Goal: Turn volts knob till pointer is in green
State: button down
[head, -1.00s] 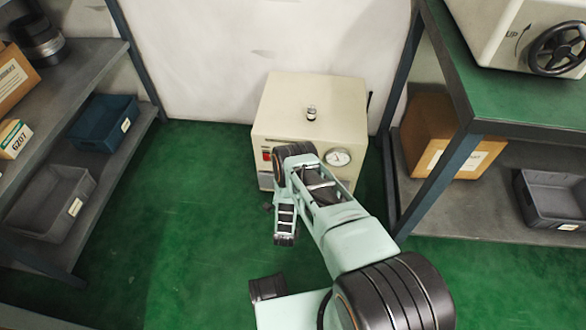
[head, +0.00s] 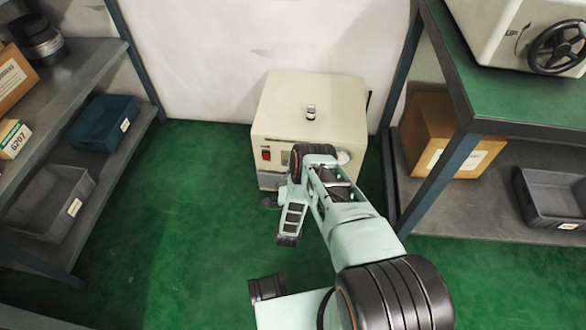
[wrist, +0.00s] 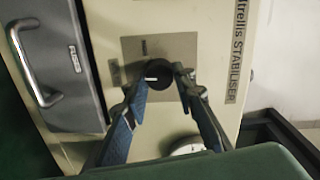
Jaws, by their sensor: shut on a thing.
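The beige stabiliser unit (head: 283,115) stands on the green floor against the wall. In the wrist view its front (wrist: 200,25) bears a grey plate (wrist: 178,46) with a round black knob (wrist: 157,72) that has a white mark. My gripper (wrist: 158,84) is shut on the knob, one finger on each side. The round dial (wrist: 188,146) shows only in part at the bottom of the wrist view; its pointer cannot be read. In the head view my arm covers the knob and most of the dial (head: 344,157).
A red switch (head: 266,154) is on the unit's front, and a small object (head: 311,111) stands on its top. Shelves with bins flank it, a blue bin (head: 103,123) at left and a cardboard box (head: 447,137) at right.

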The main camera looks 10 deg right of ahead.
jog(key=shift+w, duration=0.1)
jog(key=c, duration=1.6)
grip_release()
jog(key=shift+r, duration=0.1)
notch_tip(320, 180, up, 10)
